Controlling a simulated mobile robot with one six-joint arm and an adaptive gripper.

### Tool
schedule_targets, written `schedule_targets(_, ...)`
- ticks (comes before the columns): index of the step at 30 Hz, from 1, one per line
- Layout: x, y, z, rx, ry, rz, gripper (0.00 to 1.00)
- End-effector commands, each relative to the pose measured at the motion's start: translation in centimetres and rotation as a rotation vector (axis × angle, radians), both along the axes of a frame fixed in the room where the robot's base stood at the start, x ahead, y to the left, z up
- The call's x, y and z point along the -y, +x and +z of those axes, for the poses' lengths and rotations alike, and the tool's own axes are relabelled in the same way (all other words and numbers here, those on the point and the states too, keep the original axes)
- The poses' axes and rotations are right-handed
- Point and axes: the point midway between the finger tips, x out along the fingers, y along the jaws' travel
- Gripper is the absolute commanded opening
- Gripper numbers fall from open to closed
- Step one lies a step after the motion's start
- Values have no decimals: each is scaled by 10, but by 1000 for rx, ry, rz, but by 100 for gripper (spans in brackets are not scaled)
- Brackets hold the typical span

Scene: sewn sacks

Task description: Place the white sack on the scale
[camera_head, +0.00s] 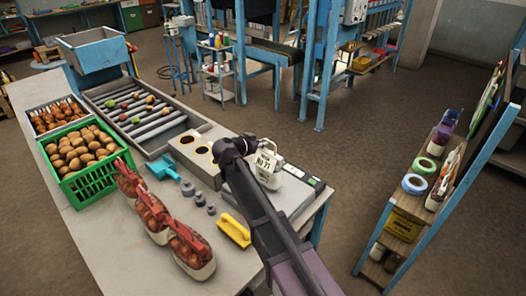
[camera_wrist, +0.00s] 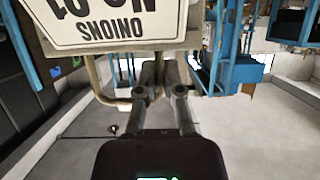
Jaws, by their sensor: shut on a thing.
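The white sack (camera_head: 270,170) hangs at my gripper (camera_head: 266,148), with dark lettering on its face. In the wrist view, the sack (camera_wrist: 115,20) fills the upper left, and its label reads ONIONS upside down. My gripper's fingers (camera_wrist: 163,75) are together at the sack's edge, shut on it. The scale (camera_head: 293,200) is a light grey flat plate at the table's right end, partly hidden by my arm. The sack is over or just above its back part; I cannot tell whether it touches.
A shelf (camera_head: 405,210) stands right, across open floor.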

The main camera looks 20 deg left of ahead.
Motion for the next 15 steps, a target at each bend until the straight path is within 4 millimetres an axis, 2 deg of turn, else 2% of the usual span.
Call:
schedule_targets(1,0,0,-7,1,-2,0,0)
schedule_targets(6,0,0,-20,1,-2,0,0)
schedule_targets(15,1,0,-26,1,-2,-1,0)
